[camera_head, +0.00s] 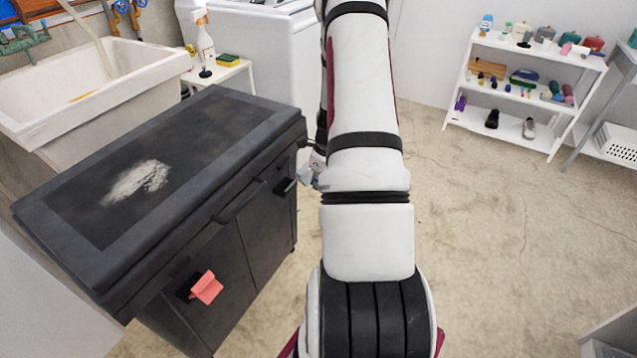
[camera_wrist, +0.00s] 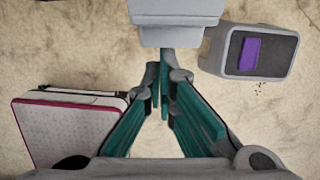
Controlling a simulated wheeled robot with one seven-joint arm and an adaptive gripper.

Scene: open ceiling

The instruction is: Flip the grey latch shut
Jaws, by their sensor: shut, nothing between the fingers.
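The grey latch (camera_head: 307,178) shows in the head view as a small light grey piece at the right end of the dark cabinet's front. It sits beside a black mount (camera_head: 285,186). My gripper is just to its right and mostly hidden behind my arm, so I cannot tell whether they touch. In the wrist view my gripper (camera_wrist: 164,62) has its green fingers drawn together at the tips, with nothing held. A grey block (camera_wrist: 175,14) is at the top centre beyond the fingertips; I cannot tell if it is the latch.
The dark cabinet (camera_head: 215,135) has a pink latch (camera_head: 207,287) sticking out of its near front. A sink (camera_head: 85,85) and white appliance (camera_head: 255,50) stand behind. A white shelf (camera_head: 485,110) is at the back right. The floor between is clear.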

